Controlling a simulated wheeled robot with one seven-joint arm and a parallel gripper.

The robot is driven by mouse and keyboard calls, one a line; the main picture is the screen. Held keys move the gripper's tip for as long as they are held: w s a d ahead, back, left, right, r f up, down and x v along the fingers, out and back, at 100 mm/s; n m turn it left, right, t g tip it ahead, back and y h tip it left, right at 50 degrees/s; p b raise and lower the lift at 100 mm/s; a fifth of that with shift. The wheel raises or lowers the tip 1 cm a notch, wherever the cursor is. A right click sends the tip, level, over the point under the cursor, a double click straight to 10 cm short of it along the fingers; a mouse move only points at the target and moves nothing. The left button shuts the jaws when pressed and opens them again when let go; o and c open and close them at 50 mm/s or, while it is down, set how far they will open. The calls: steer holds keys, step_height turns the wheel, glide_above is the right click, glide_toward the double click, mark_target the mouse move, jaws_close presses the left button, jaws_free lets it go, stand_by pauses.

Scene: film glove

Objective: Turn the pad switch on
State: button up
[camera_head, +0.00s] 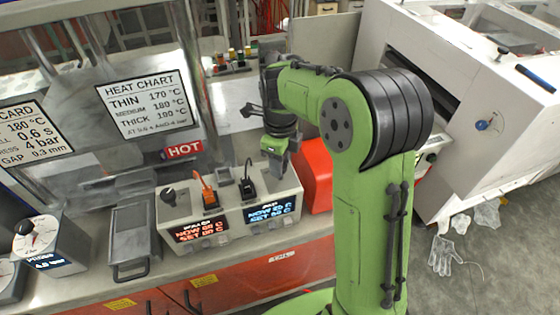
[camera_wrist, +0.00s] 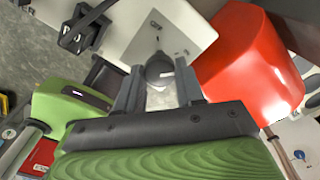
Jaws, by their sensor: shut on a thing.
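The control box (camera_head: 215,225) on the bench has two lit displays. The blue display (camera_head: 270,212) on the right reads about 25 now and 50 set; its label is too blurred to be sure of. Behind it a black lever switch (camera_head: 248,178) stands on a square base, leaning up; it also shows in the wrist view (camera_wrist: 82,28). My gripper (camera_head: 276,170) is over the box's right end, right of this lever. In the wrist view, my gripper (camera_wrist: 158,85) is shut on a dark round knob (camera_wrist: 159,68); the head view hides this knob.
An orange lever (camera_head: 205,188) and a black knob (camera_head: 168,196) are on the box's left half. A red block (camera_head: 316,172) stands close right of my gripper. A grey tray (camera_head: 131,240) lies left of the box. A large white machine (camera_head: 460,110) is at right.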

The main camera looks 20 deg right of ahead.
steer(key=shift+m, duration=0.5)
steer(key=o, duration=1)
steer(key=shift+o, duration=0.2)
step_height(320, 180, up, 16)
steer(key=p, duration=0.3)
steer(key=shift+p, duration=0.3)
steer(key=shift+f, duration=0.1)
